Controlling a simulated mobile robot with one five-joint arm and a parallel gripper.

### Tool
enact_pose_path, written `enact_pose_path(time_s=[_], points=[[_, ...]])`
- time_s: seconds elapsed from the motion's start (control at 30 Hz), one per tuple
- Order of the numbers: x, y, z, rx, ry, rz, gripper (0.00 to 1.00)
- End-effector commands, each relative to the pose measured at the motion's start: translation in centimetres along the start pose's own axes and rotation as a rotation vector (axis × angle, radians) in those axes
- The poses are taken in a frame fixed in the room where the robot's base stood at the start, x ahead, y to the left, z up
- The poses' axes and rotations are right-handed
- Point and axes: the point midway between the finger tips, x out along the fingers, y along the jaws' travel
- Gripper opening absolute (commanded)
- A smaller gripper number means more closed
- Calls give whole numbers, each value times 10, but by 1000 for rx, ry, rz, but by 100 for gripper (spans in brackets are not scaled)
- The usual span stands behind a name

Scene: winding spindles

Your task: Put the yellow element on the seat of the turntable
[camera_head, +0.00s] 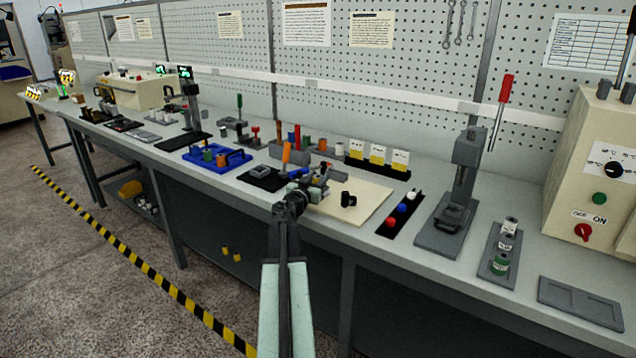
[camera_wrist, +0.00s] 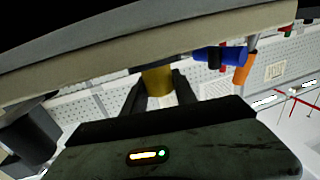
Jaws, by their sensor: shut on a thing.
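My gripper (camera_head: 300,193) is over the front part of the workbench, at the left edge of a tan board (camera_head: 365,203). In the wrist view its two dark fingers (camera_wrist: 158,92) are shut on the yellow element (camera_wrist: 157,80), a short cylinder. Its upper end in that picture meets the edge of the tan board; I cannot tell whether they touch. In the head view my gripper hides the held element. I cannot clearly pick out the turntable or its seat. A small black piece (camera_head: 348,199) lies on the tan board.
An orange-handled tool (camera_head: 286,155) and a blue one (camera_head: 305,173) are close behind my gripper. A blue tray (camera_head: 217,159) stands left. A black strip with coloured knobs (camera_head: 400,211) and a lever press (camera_head: 452,215) stand right. Two yellow cylinders (camera_head: 236,257) are below the bench.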

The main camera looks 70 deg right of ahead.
Motion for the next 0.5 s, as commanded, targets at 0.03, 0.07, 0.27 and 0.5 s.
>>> enact_pose_path(time_s=[0.03, 0.07, 0.27, 0.5], points=[[0, 0, 2, 0, 0, 0, 0], [0, 0, 4, 0, 0, 0, 0], [0, 0, 3, 0, 0, 1, 55], [0, 1, 0, 0, 0, 1, 55]])
